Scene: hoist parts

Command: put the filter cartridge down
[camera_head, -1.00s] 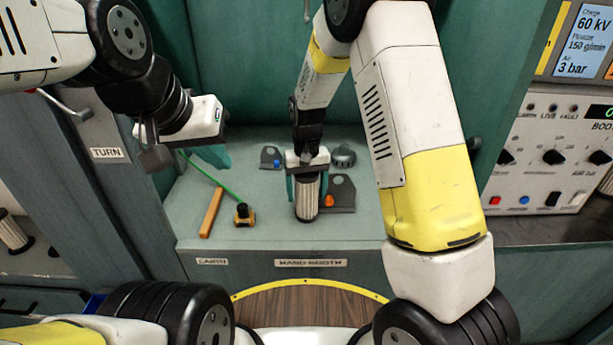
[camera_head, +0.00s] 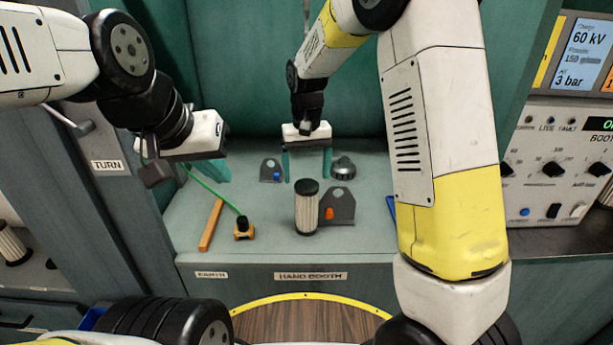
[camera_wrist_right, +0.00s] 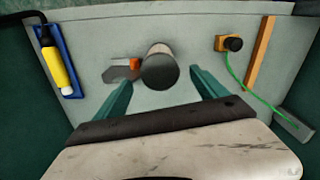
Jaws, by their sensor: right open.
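A grey plate with an orange knob (camera_head: 340,203) stands right beside the cartridge. A blue holder (camera_wrist_right: 70,83) carries a yellow tool.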

